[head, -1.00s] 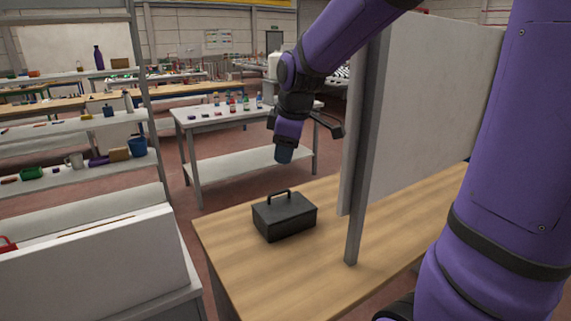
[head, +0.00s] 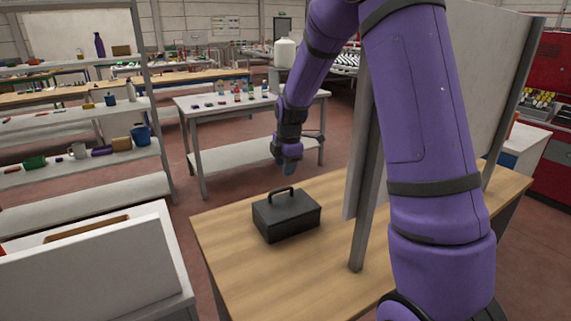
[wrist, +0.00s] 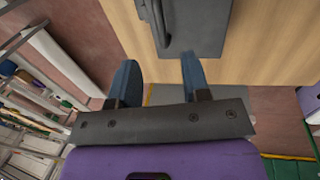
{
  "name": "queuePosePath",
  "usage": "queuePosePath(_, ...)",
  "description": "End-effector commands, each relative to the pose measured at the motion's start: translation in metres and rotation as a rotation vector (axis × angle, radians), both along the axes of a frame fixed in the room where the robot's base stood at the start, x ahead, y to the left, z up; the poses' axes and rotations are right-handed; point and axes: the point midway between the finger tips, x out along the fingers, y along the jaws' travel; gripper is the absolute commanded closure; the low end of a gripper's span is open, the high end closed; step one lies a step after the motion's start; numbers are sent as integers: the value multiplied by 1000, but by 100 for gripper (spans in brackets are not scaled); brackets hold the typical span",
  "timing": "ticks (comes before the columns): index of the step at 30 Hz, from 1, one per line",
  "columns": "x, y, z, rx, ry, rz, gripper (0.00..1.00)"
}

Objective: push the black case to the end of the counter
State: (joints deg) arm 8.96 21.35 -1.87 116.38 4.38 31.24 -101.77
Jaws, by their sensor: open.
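The black case (head: 286,214), a box with a raised handle on top, sits upright on the wooden counter (head: 235,255) near its left end. In the wrist view the case (wrist: 206,30) is at the top, with its handle in sight. My gripper (head: 286,170) is above and just behind the case in the head view, pointing down. In the wrist view its two blue fingers (wrist: 158,80) are apart with nothing between them. I see no contact with the case.
A grey upright post (head: 362,225) and a pale panel (head: 465,90) stand on the counter to the right of the case. A white table (head: 235,105) with bottles is behind. A white-sided bench (head: 90,265) stands at the left. Bare wood lies in front of the case.

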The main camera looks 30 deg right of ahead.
Motion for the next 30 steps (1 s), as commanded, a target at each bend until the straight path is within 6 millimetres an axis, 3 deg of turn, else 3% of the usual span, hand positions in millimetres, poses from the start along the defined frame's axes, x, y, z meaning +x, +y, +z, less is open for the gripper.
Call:
queuePosePath(8,1,0,-7,0,1,-1,57)
queuePosePath(24,16,0,-87,0,3,-1,57)
queuePosePath(30,20,0,-102,0,1,-1,57)
